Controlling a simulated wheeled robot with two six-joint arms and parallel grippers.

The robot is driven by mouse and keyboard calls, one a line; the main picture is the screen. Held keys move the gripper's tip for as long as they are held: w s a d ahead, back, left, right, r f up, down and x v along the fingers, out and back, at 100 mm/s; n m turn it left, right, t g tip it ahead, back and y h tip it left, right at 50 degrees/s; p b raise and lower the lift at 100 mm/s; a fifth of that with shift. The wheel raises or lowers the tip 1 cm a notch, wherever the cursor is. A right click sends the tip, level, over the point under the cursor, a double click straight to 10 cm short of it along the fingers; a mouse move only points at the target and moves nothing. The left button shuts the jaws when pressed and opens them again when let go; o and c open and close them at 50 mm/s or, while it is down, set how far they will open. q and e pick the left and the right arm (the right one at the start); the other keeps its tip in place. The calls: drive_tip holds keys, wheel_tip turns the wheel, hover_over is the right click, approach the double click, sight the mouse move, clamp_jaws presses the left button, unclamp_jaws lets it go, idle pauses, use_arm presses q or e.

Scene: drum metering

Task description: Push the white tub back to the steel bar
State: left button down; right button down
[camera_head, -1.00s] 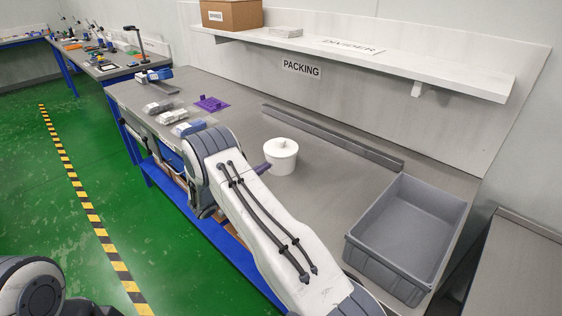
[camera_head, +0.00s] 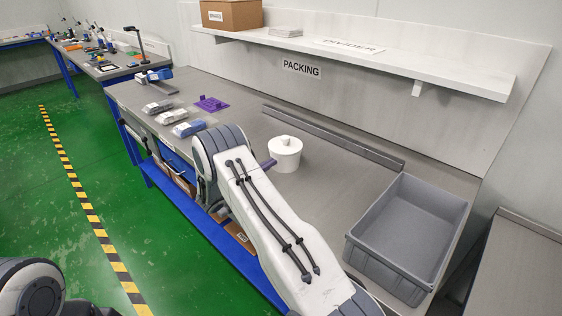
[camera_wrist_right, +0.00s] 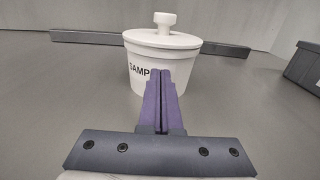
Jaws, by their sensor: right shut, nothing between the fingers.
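The white tub (camera_head: 285,156) with a knobbed lid stands upright on the grey bench, in front of the steel bar (camera_head: 330,136), with a strip of bare bench between them. My right gripper (camera_head: 271,163) is shut and empty, its purple fingertips at the tub's near left side; most of it is hidden behind my arm. In the right wrist view the tub (camera_wrist_right: 162,60) shows part of a dark label, and the shut fingers (camera_wrist_right: 163,80) overlap its front, at or very near its wall. The bar (camera_wrist_right: 90,37) runs behind it. My left gripper is not in view.
A grey bin (camera_head: 408,237) stands on the bench at the right. Several small packs (camera_head: 187,128) and a purple piece (camera_head: 211,103) lie at the left. A shelf (camera_head: 370,58) with a cardboard box (camera_head: 231,16) hangs above. Bench around the tub is clear.

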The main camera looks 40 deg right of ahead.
drive_tip(key=shift+w+d+b, duration=0.2)
drive_tip(key=shift+d+b, duration=0.1)
drive_tip(key=shift+d, duration=1.05)
drive_tip(key=shift+w+d+b, duration=0.2)
drive_tip(key=shift+d+b, duration=0.2)
drive_tip(key=shift+d, duration=0.85)
drive_tip(key=shift+w+d+b, duration=0.15)
drive_tip(key=shift+d+b, duration=0.25)
drive_tip(key=shift+d, duration=0.8)
drive_tip(key=shift+d, duration=0.15)
drive_tip(key=shift+w+d+b, duration=0.2)
drive_tip(key=shift+d+b, duration=0.35)
drive_tip(key=shift+d, duration=0.65)
drive_tip(key=shift+w+d+b, duration=0.15)
drive_tip(key=shift+d+b, duration=0.4)
drive_tip(key=shift+d, duration=0.6)
drive_tip(key=shift+w+d+b, duration=0.2)
drive_tip(key=shift+d+b, duration=0.45)
drive_tip(key=shift+d, duration=0.6)
drive_tip(key=shift+w+d+b, duration=0.15)
drive_tip(key=shift+d+b, duration=0.5)
drive_tip(key=shift+d, duration=0.55)
